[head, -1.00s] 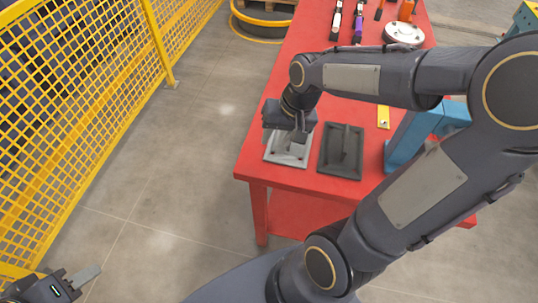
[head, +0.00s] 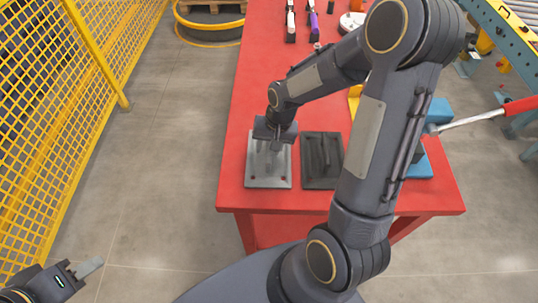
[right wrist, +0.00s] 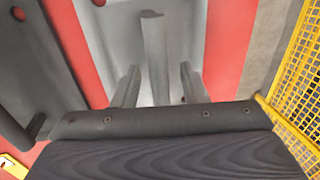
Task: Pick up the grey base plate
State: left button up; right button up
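The light grey base plate (head: 268,181) lies flat on the red table near its front left corner; it also shows in the right wrist view (right wrist: 208,45). It has a raised rib (right wrist: 155,50) along its middle. My right gripper (head: 275,146) is over the plate, pointing down. In the right wrist view its two fingers (right wrist: 157,85) stand apart on either side of the rib, with gaps to it. My left gripper (head: 88,267) is at the lower left, over the floor, away from the table; its finger opening is not clear.
A dark plate (head: 322,181) lies just right of the grey one on the red table (head: 258,85). Blue parts (head: 420,165) and a red-handled tool (head: 480,118) are on the right, partly behind my right arm. Tools stand at the back. A yellow fence (head: 40,110) is on the left.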

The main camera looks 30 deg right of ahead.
jog(key=shift+c, duration=0.2)
jog(key=c, duration=0.7)
grip_shut()
jog(key=shift+r, duration=0.15)
